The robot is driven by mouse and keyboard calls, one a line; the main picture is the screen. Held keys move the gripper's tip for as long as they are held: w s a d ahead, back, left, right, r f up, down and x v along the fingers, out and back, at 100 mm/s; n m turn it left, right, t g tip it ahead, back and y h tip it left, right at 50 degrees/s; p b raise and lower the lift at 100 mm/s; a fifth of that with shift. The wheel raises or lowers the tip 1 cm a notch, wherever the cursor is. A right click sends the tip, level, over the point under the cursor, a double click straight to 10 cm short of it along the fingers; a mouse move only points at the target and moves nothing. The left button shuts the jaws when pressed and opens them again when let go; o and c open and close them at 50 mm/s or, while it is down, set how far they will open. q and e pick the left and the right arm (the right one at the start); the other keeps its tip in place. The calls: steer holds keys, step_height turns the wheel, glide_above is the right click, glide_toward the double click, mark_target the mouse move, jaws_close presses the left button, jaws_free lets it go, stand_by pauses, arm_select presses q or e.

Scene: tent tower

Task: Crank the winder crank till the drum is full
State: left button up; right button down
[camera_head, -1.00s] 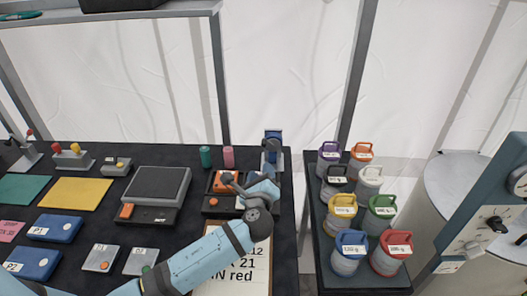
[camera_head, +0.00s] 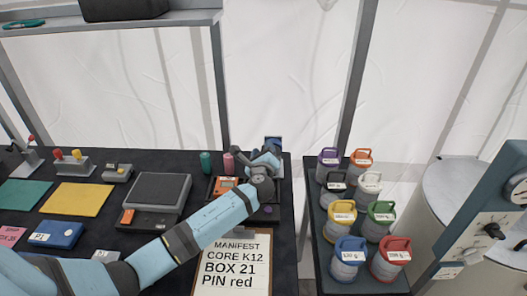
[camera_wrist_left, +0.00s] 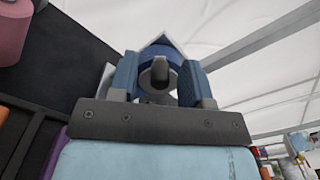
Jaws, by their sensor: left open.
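The winder (camera_head: 273,142) stands at the back right corner of the black table, mostly hidden behind my left gripper. In the left wrist view its blue drum (camera_wrist_left: 160,53) shows ahead, with a grey rounded crank end (camera_wrist_left: 160,72) in front of it. My left gripper (camera_head: 268,160) is right at the winder. In the wrist view the gripper (camera_wrist_left: 161,84) has its two blue fingers apart, one on each side of the crank end; I cannot tell whether they touch it. How full the drum is cannot be seen. My right gripper is not in view.
An orange-and-black device (camera_head: 224,186) sits left of the gripper, with pink (camera_head: 229,163) and green (camera_head: 205,163) cylinders behind. A clipboard manifest (camera_head: 233,265) lies in front. Several lidded canisters (camera_head: 343,218) stand on a stand to the right, across a gap.

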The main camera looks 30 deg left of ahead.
arm_select(q)
jaws_close()
steer(key=r+m+p, duration=0.1)
steer(key=p, duration=0.1)
steer(key=shift+d+p, duration=0.2)
steer(key=shift+p, duration=0.2)
steer(key=shift+w+m+p, duration=0.1)
steer(key=shift+m+p, duration=0.25)
steer(key=shift+m, duration=0.25)
steer(key=shift+d+f, duration=0.15)
jaws_free()
